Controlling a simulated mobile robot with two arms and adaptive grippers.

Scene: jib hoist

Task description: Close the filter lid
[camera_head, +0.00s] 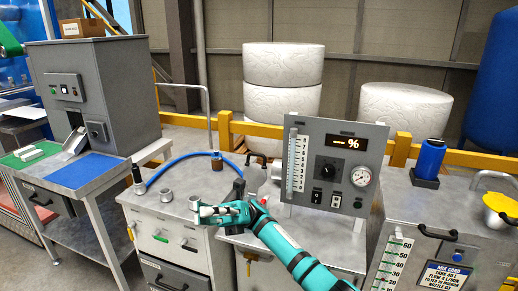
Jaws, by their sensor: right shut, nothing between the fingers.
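I cannot tell for certain which part is the filter lid. A yellow round piece (500,203) sits on top of the grey tank (480,236) at the right edge. A bent metal handle (494,178) stands behind it, and the picture edge cuts it off. My right gripper (205,212) is shut and empty. It is over the front of the grey bench in the middle, far to the left of the yellow piece. My teal right arm comes up from the bottom. A dark upright part (237,189) stands just behind the gripper, partly hidden. My left gripper is not in view.
A grey panel (328,200) with gauge and display stands between the gripper and the tank. A blue bottle (430,158) stands at the tank's rear. A blue hose (176,162) curves over the bench. A side table with a blue mat (83,170) is left.

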